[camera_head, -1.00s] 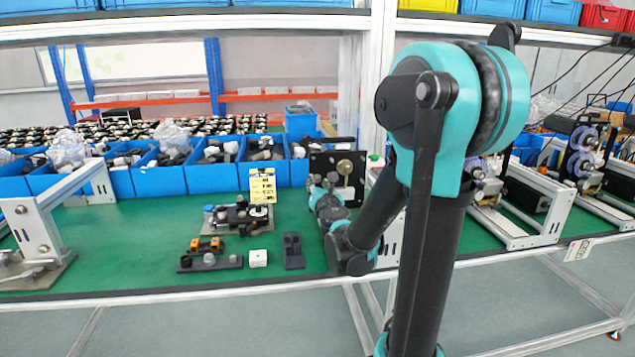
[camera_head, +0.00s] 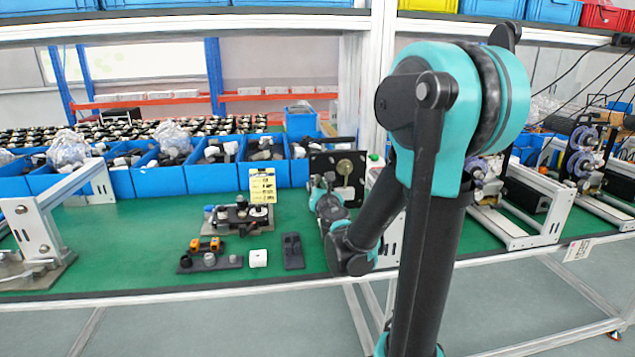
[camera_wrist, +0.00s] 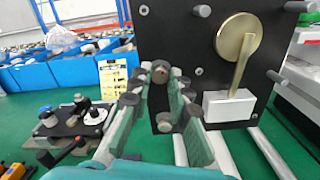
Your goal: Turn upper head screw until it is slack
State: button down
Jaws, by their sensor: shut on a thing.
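A black upright panel (camera_wrist: 200,25) fills the upper right of the wrist view, with a brass disc and lever (camera_wrist: 238,42) and a white block (camera_wrist: 228,105) on its face. The upper head screw (camera_wrist: 159,67), a small round grey knob, sits at the panel's left side. My gripper (camera_wrist: 161,78) is shut on it, one finger on each side of the knob. A second round knob (camera_wrist: 164,122) shows lower down, between the fingers. In the head view my gripper (camera_head: 318,184) is at the panel's (camera_head: 346,168) left part and largely hides the screw.
A fixture with black knobs (camera_head: 238,215) stands left of the panel, a yellow card (camera_head: 263,185) behind it. A white cube (camera_head: 258,258) and dark parts lie near the front edge. Blue bins (camera_head: 210,175) line the back.

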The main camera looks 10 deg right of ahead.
jog(key=n, duration=0.8)
jog(key=shift+n, duration=0.3)
jog(key=c, duration=1.6)
grip_release()
jog(key=shift+o, duration=0.2)
jog(key=m, duration=0.4)
jog(key=shift+m, duration=0.4)
jog(key=m, duration=0.5)
